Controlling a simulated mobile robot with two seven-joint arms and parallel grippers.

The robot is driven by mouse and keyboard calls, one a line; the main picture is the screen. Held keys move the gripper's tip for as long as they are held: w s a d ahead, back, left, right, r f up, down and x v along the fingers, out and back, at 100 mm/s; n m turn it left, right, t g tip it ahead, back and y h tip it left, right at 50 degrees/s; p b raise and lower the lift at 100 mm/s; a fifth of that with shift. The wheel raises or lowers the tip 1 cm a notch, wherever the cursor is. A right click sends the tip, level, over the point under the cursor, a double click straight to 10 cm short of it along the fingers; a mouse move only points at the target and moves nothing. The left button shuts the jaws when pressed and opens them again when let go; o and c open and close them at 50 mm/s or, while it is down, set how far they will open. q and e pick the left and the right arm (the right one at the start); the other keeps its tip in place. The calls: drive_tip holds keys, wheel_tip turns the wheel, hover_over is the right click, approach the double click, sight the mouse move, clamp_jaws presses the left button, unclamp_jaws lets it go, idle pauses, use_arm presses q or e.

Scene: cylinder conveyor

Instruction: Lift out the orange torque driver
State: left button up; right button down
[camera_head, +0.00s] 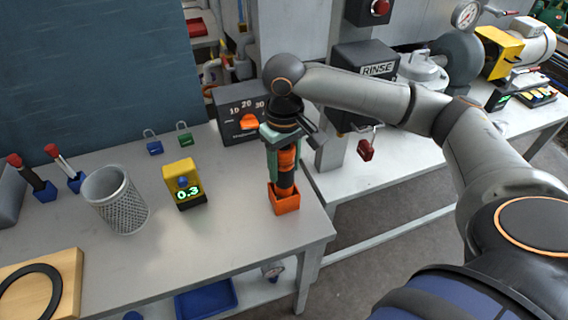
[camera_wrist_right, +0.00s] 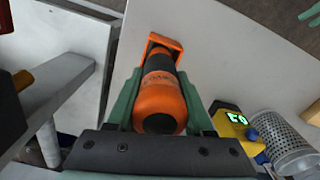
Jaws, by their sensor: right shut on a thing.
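The orange torque driver (camera_head: 287,166) stands upright near the right end of the grey table, its lower end in an orange square holder (camera_head: 284,203). It has an orange handle with a black band. My right gripper (camera_head: 280,152) reaches down from above, its green fingers on either side of the driver's handle and shut on it. In the right wrist view the driver (camera_wrist_right: 161,100) lies between the two green fingers, with the orange holder (camera_wrist_right: 163,44) beyond it. My left gripper is not in view.
A yellow device reading 0.3 (camera_head: 184,183) and a mesh cup (camera_head: 116,200) stand to the left. A grey dial box (camera_head: 243,112) is close behind the driver. Small blue and green padlocks (camera_head: 184,139) lie farther back. The table's right edge is near the holder.

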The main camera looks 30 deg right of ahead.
drive_tip(key=shift+r+p, duration=1.4)
drive_tip(key=shift+p, duration=0.3)
drive_tip(key=shift+r, duration=2.4)
